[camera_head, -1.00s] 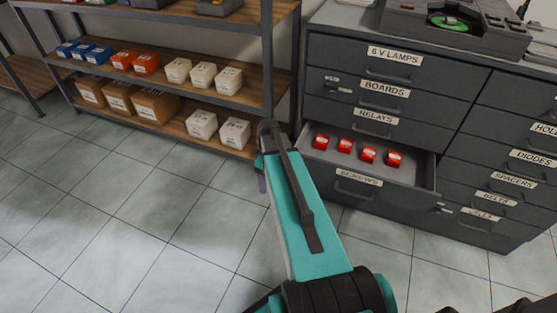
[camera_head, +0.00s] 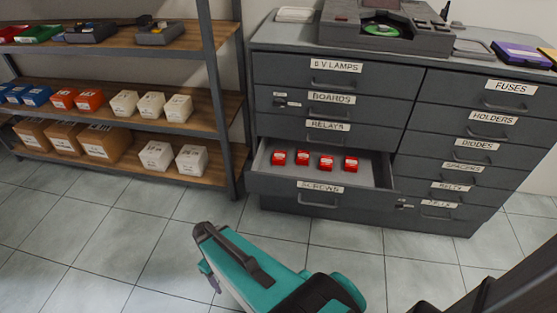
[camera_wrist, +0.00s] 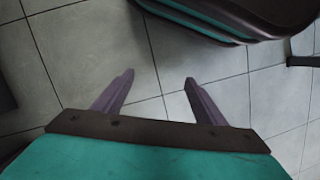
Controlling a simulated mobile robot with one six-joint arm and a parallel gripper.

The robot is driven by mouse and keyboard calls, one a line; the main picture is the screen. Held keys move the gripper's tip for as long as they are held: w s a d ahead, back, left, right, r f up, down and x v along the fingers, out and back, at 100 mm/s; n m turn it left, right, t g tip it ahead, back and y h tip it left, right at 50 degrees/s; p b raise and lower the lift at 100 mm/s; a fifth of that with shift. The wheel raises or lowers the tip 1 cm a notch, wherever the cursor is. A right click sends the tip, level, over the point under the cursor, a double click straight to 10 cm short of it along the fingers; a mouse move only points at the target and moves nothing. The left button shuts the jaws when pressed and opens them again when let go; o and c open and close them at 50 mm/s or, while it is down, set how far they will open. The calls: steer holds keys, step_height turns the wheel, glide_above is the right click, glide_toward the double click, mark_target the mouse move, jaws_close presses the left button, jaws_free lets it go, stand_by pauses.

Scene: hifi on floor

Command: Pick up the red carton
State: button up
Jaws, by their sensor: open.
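Two orange-red cartons (camera_head: 64,98) (camera_head: 90,100) also sit on the middle shelf at left. Which one is meant, I cannot tell. My gripper shows in the wrist view (camera_wrist: 159,76), its two purple-grey fingers apart with only floor tiles between them. In the head view, my teal arm is low in the picture, in front of the drawer and apart from the cartons.
The shelf rack (camera_head: 226,125) stands left of the cabinet (camera_head: 335,72), holding white boxes (camera_head: 158,155), brown boxes (camera_head: 103,142) and blue boxes (camera_head: 37,96). A grey device (camera_head: 400,38) sits on the cabinet top. The tiled floor (camera_head: 130,230) in front is clear.

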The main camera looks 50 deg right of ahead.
steer(key=s+a+f+m, duration=0.1)
steer(key=s+a+f, duration=0.1)
steer(key=s, duration=0.3)
steer(key=s+a+f+g, duration=0.1)
steer(key=s+a+f, duration=0.2)
steer(key=s, duration=0.3)
steer(key=shift+a+f+m+h, duration=0.25)
steer(key=shift+f+m+h, duration=0.05)
steer(key=shift+m+h, duration=0.1)
steer(key=c, duration=0.9)
steer(key=shift+o, duration=0.2)
